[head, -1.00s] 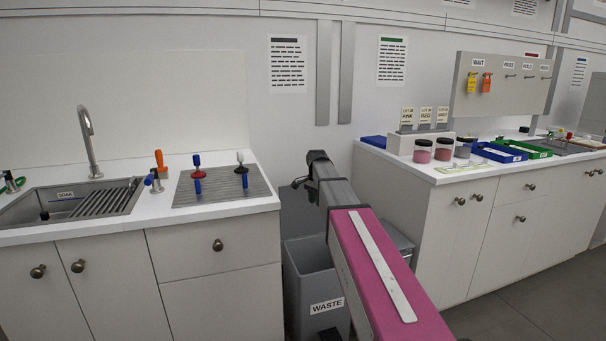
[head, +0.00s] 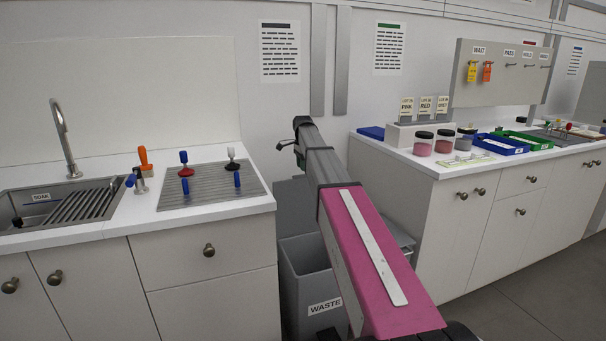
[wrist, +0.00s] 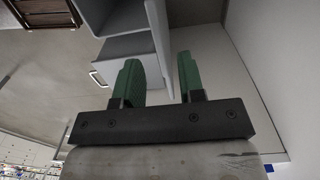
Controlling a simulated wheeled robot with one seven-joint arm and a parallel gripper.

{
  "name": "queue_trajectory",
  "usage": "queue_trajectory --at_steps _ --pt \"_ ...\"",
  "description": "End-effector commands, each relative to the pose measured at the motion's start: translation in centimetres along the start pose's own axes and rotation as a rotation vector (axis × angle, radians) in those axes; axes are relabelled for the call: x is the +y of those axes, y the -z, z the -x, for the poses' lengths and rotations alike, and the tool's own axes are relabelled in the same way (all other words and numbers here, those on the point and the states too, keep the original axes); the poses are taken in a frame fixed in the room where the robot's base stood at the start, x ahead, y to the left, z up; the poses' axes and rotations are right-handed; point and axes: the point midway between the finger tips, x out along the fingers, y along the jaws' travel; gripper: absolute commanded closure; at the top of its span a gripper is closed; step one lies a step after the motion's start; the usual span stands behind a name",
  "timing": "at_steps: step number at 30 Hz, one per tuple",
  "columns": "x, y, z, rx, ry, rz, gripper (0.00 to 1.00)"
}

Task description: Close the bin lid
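The grey waste bin (head: 311,272) stands in the gap between the two counters, its front marked WASTE. Its top is open on the visible left side. A grey panel (head: 293,208), apparently the raised lid, stands upright at the back of the bin. My arm crosses in front and hides much of the bin and panel. In the head view the fingers are mostly hidden at the arm's far end.
A left counter (head: 95,232) with a sink and a right counter (head: 440,180) with jars and trays flank the bin closely. Wall strips and posted sheets are behind. Open floor (head: 520,275) lies at the right front.

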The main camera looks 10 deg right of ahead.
Motion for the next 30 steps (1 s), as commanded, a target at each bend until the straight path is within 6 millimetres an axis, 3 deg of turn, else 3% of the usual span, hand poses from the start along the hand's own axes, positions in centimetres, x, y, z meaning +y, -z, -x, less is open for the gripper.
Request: queue_trajectory --at_steps 7,19,23,30 --pt "0.0 0.0 -3.0 0.000 0.000 0.001 0.64" --pt "0.0 0.0 -3.7 0.000 0.001 0.001 0.64" --pt "0.0 0.0 -3.7 0.000 0.001 0.001 1.00" --pt "0.2 0.0 -3.7 0.000 0.005 0.001 1.00"
